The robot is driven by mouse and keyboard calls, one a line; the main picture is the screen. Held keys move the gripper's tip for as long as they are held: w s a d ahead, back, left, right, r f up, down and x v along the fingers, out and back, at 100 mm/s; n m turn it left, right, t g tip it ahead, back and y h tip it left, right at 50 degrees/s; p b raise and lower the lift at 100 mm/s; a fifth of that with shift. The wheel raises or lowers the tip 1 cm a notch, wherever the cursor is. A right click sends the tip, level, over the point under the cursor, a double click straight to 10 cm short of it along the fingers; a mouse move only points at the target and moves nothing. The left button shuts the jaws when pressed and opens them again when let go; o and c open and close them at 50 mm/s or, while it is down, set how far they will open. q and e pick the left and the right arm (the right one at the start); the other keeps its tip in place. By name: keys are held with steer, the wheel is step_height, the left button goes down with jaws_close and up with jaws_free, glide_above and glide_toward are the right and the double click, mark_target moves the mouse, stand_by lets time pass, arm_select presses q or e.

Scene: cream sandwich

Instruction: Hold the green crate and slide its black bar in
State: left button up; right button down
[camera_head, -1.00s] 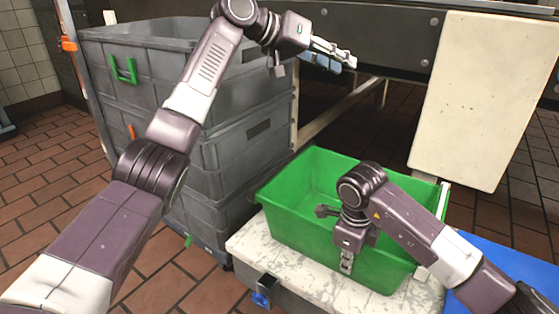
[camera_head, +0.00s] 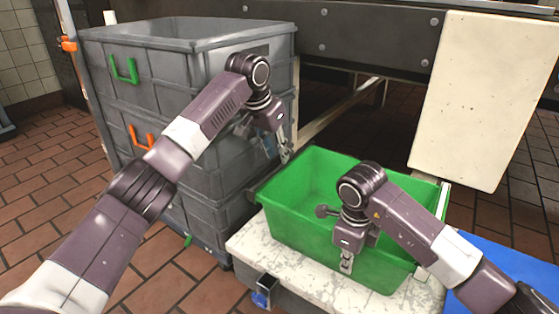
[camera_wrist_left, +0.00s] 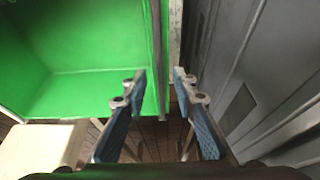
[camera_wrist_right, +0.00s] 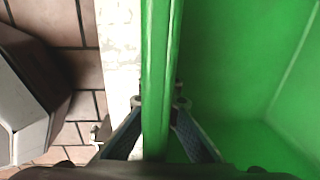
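The green crate (camera_head: 290,232) stands upright and empty on a pale marbled top. My right gripper (camera_head: 346,262) is shut on its near long rim, and in the right wrist view the fingertips (camera_wrist_right: 160,103) press both sides of the green rim. My left gripper (camera_head: 286,152) points down just above the crate's far left corner. A dark strip, likely the black bar (camera_head: 262,187), shows along the left end rim.
Stacked grey bins (camera_head: 185,50) with green and orange handles stand close to the crate's left, beside my left gripper. A cream board (camera_head: 480,100) rises behind the crate on the right. A blue surface (camera_head: 510,268) lies at the lower right.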

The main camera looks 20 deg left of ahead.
mark_target(282, 165)
arm_select(q)
steer(key=shift+x, duration=2)
steer(key=shift+c, duration=0.6)
jaws_close()
